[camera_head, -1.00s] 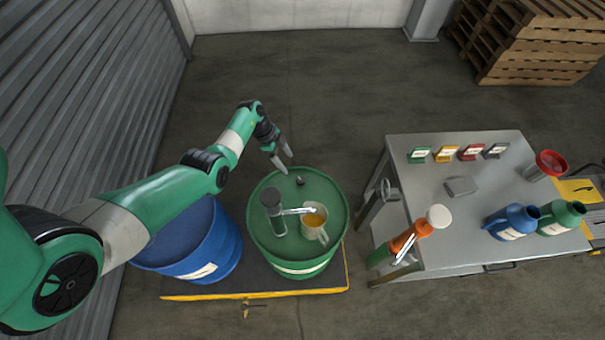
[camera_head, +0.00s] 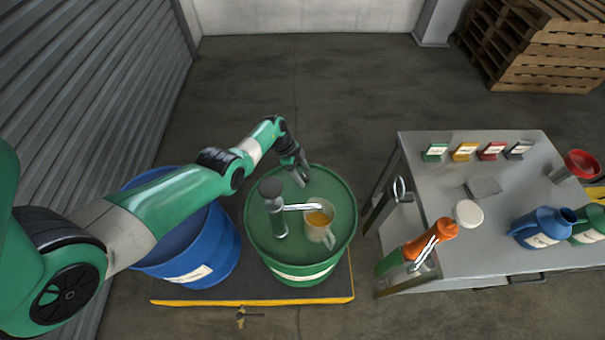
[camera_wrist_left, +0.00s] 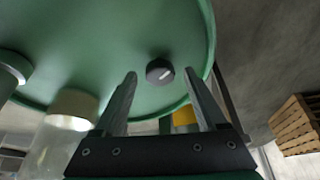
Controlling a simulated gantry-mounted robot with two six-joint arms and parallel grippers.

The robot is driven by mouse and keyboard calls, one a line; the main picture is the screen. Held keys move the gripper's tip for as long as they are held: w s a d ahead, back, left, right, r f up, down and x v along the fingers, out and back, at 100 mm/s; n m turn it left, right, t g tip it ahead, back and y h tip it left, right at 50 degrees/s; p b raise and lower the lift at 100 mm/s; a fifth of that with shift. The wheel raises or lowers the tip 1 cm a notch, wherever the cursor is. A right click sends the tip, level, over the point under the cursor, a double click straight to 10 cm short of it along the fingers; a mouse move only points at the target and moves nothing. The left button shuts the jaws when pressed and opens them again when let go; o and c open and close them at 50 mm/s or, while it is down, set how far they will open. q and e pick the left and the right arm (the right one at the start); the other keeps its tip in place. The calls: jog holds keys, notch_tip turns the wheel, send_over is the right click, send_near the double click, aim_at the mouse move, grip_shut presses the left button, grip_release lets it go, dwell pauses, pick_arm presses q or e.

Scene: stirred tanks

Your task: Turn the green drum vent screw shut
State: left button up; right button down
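The green drum (camera_head: 335,195) stands upright in the middle of the head view, with a hand pump (camera_head: 275,212) on its lid. My left gripper (camera_head: 302,180) is over the far part of the lid and hides the screw in the head view. In the left wrist view its two fingers are apart, with the screw showing between their tips; I cannot tell whether they touch it. My right gripper is out of view.
A clear jug (camera_head: 318,231) with amber liquid stands on the lid under the pump spout. A blue drum (camera_head: 205,255) stands close on the left. The yellow-edged platform (camera_head: 255,302) lies beneath. A grey table (camera_head: 440,180) with cans and coloured labels stands right.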

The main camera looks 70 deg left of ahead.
pick_arm(q)
grip_shut()
jog(key=shift+f+m+b, duration=0.2)
jog(key=shift+m+b, duration=0.3)
jog(key=shift+b, duration=0.35)
jog(key=m+b, duration=0.2)
jog(key=b, duration=0.1)
jog(key=m+g+h+b, duration=0.1)
jog(key=m+b, duration=0.1)
jog(key=b, duration=0.2)
jog(key=shift+w+a+f+g, duration=0.1)
jog(key=shift+w+a+g, duration=0.1)
jog(key=shift+g, duration=0.1)
jog(key=shift+r+m+b, duration=0.25)
jog(key=shift+m+b, duration=0.35)
jog(key=shift+b, duration=0.35)
jog(key=shift+o, duration=0.6)
grip_release()
